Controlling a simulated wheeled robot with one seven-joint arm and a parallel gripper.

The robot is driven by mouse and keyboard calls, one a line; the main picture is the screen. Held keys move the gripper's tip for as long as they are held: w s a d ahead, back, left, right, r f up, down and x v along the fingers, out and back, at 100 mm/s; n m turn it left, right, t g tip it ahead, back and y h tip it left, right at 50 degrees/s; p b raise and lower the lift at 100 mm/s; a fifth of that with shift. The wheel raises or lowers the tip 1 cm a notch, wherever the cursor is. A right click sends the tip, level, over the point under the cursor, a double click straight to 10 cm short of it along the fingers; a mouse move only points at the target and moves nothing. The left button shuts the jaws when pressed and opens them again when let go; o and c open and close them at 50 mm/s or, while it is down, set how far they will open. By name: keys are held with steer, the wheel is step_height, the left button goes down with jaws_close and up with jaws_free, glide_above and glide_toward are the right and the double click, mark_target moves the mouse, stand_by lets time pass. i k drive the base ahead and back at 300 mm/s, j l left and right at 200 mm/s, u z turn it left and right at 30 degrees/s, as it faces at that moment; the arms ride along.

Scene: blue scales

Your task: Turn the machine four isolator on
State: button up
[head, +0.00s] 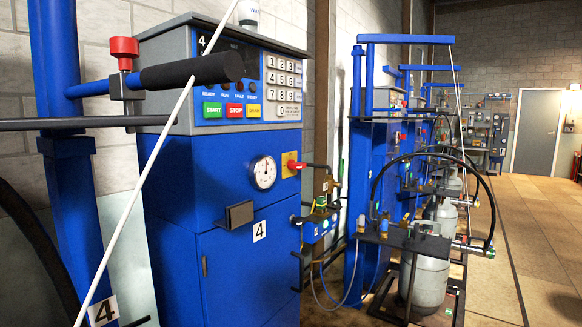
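Machine four (225,230) is a large blue cabinet at left centre, with number 4 labels. I cannot read any on or off marking. The grey-framed control panel (245,85) has green START, red STOP and yellow buttons, plus a keypad. The dark display shows no clear digits. My gripper is not in view.
A blue bar with a black grip (193,70) and a red knob (124,47) crosses in front of the panel. A white rod (150,160) slants across the left. Pipes and valves (320,215) sit right of the cabinet. Gas cylinders (425,270) stand beyond; the floor (540,230) at right is clear.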

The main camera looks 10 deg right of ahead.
mark_target(292, 165)
steer(key=l, duration=0.35)
steer(key=k+l, duration=0.15)
steer(key=l, duration=0.25)
steer(key=i+l, duration=0.2)
steer(key=l, duration=0.2)
steer(key=i+l+z, duration=0.15)
steer(key=l, duration=0.3)
steer(key=i+l, duration=0.3)
steer(key=i+l+z, duration=0.15)
steer(key=i, duration=0.45)
